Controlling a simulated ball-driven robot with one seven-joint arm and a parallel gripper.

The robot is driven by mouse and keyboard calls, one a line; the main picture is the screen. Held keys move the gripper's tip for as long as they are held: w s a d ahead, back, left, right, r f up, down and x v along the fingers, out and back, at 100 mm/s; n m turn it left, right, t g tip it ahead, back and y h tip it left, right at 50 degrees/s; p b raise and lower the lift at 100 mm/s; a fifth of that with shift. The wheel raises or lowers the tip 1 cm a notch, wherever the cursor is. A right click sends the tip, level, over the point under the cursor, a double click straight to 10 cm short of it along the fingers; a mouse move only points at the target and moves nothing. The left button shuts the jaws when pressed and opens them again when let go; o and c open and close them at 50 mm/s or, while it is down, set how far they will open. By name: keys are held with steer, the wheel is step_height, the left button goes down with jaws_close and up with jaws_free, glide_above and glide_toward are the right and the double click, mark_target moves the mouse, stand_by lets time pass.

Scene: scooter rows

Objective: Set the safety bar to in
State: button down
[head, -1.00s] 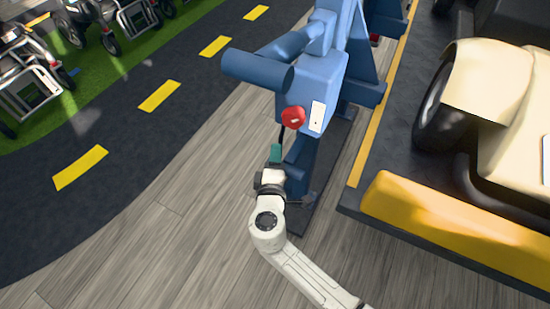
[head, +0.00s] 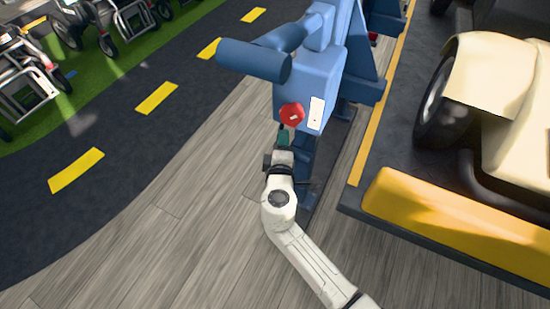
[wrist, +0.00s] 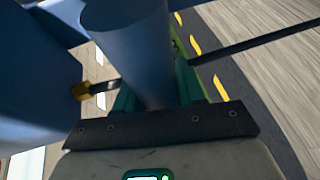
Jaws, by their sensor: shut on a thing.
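A blue machine (head: 318,85) stands on the wood floor. A thick blue cylinder (head: 250,61) sticks out to its left at the top. A red knob (head: 291,113) and a white plate (head: 316,112) are on its front. My gripper (head: 284,135), with teal fingers, is just below the red knob. In the wrist view a smooth blue cylindrical bar (wrist: 132,50) runs down between my fingers, and they are shut on it. I cannot tell for certain that this bar is the safety bar. Its gripped part is mostly hidden in the head view.
A thin dark rod (wrist: 255,40) shows beside the fingers in the wrist view. A yellow block (head: 455,225) and a cream vehicle (head: 500,90) stand at the right. Bare wood floor (head: 170,240) lies at the left, beside a dark road.

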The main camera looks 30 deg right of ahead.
steer(key=shift+w+d, duration=0.7)
steer(key=shift+d, duration=0.25)
steer(key=c, duration=0.8)
jaws_free()
steer(key=shift+d, duration=0.1)
steer(key=p+v, duration=0.2)
steer(key=v, duration=0.8)
steer(key=shift+s+a, duration=0.25)
